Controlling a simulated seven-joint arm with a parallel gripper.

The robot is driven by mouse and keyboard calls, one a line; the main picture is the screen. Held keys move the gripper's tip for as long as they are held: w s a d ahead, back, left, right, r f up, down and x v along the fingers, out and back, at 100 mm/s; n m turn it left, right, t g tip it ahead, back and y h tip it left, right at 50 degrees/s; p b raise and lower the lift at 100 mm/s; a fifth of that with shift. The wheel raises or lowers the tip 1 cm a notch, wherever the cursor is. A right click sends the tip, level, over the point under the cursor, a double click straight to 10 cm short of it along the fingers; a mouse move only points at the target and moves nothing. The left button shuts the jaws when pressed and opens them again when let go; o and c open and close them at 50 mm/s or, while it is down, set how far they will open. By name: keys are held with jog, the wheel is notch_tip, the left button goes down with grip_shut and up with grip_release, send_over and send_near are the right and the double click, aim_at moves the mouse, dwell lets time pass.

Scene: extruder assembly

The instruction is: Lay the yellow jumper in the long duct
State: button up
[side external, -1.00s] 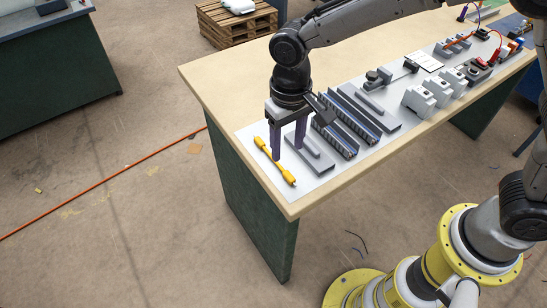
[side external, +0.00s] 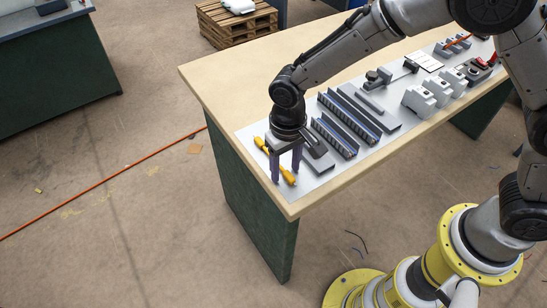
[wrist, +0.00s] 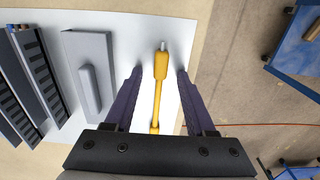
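The yellow jumper (side external: 287,175) lies on the white sheet at the table's near left corner, with a thick plug at each end. In the wrist view the jumper (wrist: 158,92) runs lengthwise between my fingers. My gripper (side external: 284,180) is open over it, pointing down, with one finger on either side. I cannot tell how far the fingertips are above the sheet. Two dark slotted ducts stand to the right: a shorter one (side external: 334,137) and, behind it, the long duct (side external: 350,117). Parts of the ducts also show at the left of the wrist view (wrist: 40,75).
A grey block with a raised bar (wrist: 88,75) lies next to the jumper. Another grey block (side external: 372,105) lies beyond the ducts. Several light grey modules (side external: 420,100) stand farther right. The table's edge is close to the jumper; the wooden tabletop (side external: 240,85) behind is clear.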

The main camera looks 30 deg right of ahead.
grip_shut()
jog(key=shift+r, duration=0.1)
jog(key=shift+r, duration=0.45)
notch_tip(320, 180, up, 2)
jog(key=shift+r, duration=0.2)
jog(key=s+d+r, duration=0.7)
jog(key=s+r, duration=0.2)
jog(key=s, duration=0.3)
jog(key=shift+d+r, duration=0.15)
jog(key=shift+r, duration=0.1)
